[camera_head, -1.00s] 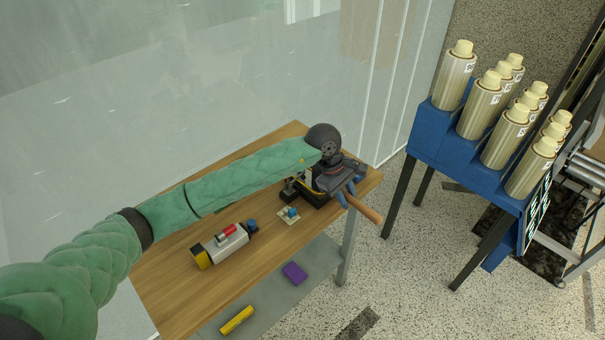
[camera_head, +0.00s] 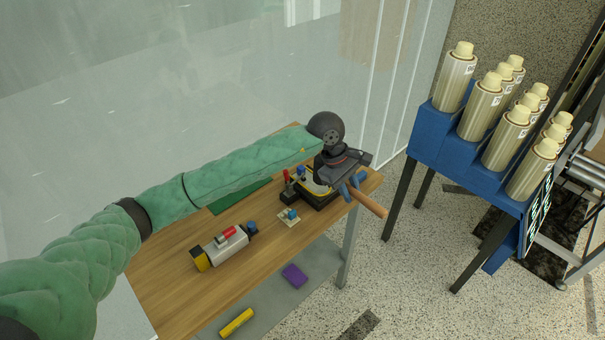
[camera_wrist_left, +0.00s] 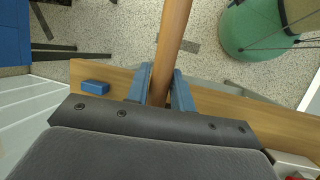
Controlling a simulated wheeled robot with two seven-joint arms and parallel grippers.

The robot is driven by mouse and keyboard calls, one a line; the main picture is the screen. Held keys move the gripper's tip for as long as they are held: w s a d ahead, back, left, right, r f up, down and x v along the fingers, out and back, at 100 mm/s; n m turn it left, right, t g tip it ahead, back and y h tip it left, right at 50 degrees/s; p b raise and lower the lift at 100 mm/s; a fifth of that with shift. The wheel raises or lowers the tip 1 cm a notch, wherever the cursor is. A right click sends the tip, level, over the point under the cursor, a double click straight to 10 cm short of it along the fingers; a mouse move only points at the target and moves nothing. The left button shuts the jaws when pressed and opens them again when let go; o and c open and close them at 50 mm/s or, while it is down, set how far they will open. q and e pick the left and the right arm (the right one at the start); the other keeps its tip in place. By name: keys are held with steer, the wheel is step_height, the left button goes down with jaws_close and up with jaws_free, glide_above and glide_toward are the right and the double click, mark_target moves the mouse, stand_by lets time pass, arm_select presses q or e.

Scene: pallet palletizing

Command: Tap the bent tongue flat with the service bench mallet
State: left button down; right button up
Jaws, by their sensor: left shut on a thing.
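My left gripper (camera_head: 350,189) is above the far right end of the wooden service bench (camera_head: 190,246). Its blue fingers are shut on a wooden mallet handle (camera_head: 371,205), which sticks out past the bench's right edge. The handle also shows between the fingers (camera_wrist_left: 160,88) in the left wrist view (camera_wrist_left: 172,40). The mallet's head is hidden behind the gripper body. A black and yellow device (camera_head: 317,195) with a red and a blue knob sits on the bench, partly below the gripper. I cannot make out the bent tongue. My right gripper is not in view.
A grey and yellow tool (camera_head: 226,247) and a small pale plate with a blue knob (camera_head: 289,217) lie on the bench. A green mat (camera_head: 238,196) lies behind. A purple block (camera_head: 295,275) and a yellow one (camera_head: 237,322) lie on the lower shelf. A blue rack (camera_head: 445,140) holds several cylinders.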

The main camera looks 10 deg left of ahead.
arm_select(q)
steer(key=shift+r+b, duration=0.35)
steer(key=shift+r, duration=1.7)
